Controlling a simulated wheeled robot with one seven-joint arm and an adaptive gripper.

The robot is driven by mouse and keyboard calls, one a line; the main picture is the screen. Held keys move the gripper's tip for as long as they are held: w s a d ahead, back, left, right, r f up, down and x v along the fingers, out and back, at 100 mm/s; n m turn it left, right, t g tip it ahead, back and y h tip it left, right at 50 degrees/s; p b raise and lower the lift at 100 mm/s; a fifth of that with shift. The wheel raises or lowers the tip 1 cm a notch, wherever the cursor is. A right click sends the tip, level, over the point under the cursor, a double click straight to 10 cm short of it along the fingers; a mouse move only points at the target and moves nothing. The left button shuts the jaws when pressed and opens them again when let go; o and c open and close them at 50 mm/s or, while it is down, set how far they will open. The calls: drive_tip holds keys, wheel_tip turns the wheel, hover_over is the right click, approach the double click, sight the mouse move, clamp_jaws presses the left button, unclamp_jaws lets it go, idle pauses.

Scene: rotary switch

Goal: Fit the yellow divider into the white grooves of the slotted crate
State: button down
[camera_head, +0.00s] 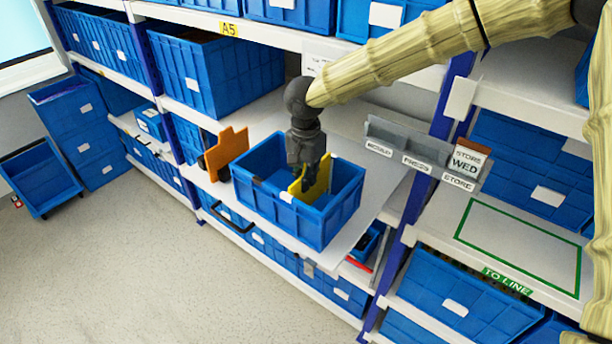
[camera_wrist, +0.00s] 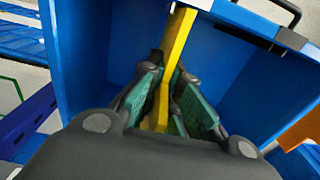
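The blue slotted crate (camera_head: 322,226) sits on the shelf board, open at the top. The yellow divider (camera_head: 322,176) stands roughly upright inside it, right of the middle, partly hidden by my gripper (camera_head: 308,182). In the wrist view, the gripper's green-padded fingers (camera_wrist: 168,95) lie on both sides of the divider (camera_wrist: 178,38) and appear closed on it. One end of the divider reaches the crate wall beside small white pieces at the rim (camera_wrist: 203,4). A white piece also shows on the near wall (camera_head: 286,198). Whether the lower edges sit in the grooves is hidden.
An orange panel (camera_head: 228,153) stands left of the crate. A green-outlined board (camera_head: 520,245) lies bare farther right. An upper shelf with blue bins hangs behind.

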drive_tip(key=shift+f, duration=0.95)
drive_tip(key=c, duration=1.6)
unclamp_jaws()
drive_tip(key=shift+o, duration=0.2)
wheel_tip(320, 180, up, 12)
drive_tip(key=shift+f, duration=0.1)
drive_tip(key=shift+s, duration=0.1)
